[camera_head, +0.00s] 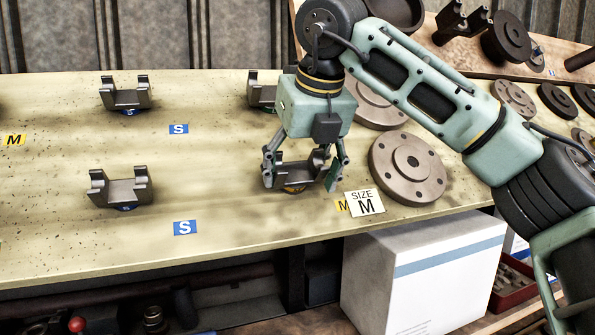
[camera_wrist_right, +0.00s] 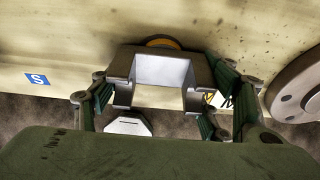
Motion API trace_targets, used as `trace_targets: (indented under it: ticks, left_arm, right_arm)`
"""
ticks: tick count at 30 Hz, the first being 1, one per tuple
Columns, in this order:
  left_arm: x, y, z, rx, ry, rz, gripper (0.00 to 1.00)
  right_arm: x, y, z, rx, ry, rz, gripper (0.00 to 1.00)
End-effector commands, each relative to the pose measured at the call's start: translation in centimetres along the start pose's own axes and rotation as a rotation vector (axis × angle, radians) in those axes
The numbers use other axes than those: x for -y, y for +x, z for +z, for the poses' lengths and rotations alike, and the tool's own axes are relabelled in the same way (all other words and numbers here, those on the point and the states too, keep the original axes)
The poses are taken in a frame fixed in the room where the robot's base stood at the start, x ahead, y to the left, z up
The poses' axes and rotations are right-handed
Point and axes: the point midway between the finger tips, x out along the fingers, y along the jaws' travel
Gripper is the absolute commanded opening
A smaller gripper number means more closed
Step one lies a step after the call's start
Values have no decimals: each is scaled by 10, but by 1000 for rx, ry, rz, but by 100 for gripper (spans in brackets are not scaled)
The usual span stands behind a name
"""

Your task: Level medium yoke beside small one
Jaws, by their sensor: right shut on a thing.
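My right gripper (camera_head: 303,178) is shut on a dark grey U-shaped yoke (camera_head: 297,174) with a yellow-orange disc under it, low over the bench by its front edge. The same yoke (camera_wrist_right: 164,52) shows between the fingers in the right wrist view. In the head view it looks slightly tilted; I cannot tell if it touches the bench. Small yokes with blue discs stand upright on the left: one in front (camera_head: 121,187), one behind (camera_head: 126,95). Another yoke (camera_head: 262,90) stands behind my gripper, partly hidden, its disc unseen. My left gripper is out of view.
Blue S labels (camera_head: 185,228) and yellow M labels (camera_head: 15,140) mark the bench (camera_head: 225,185). A SIZE M sign (camera_head: 365,204) and a flanged disc (camera_head: 408,168) are close right of my gripper. The bench between the front small yoke and my gripper is clear.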

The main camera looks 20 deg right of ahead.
Motion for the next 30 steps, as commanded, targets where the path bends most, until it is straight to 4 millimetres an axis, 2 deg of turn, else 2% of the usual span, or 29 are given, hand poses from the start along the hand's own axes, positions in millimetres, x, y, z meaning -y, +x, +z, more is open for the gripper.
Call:
trace_targets:
  ticks: [8,9,15,16,26,30]
  left_arm:
    - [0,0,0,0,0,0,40]
    - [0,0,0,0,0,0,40]
    - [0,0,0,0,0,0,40]
    - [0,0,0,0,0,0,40]
    - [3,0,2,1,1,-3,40]
    - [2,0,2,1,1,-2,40]
  right_arm:
    - [2,2,2,3,4,-2,7]
    - [2,2,2,3,4,-2,71]
    - [1,3,2,2,3,-1,89]
    - [1,3,2,2,2,-1,92]
    - [1,4,0,-4,0,-2,92]
    - [0,-7,1,0,0,-1,92]
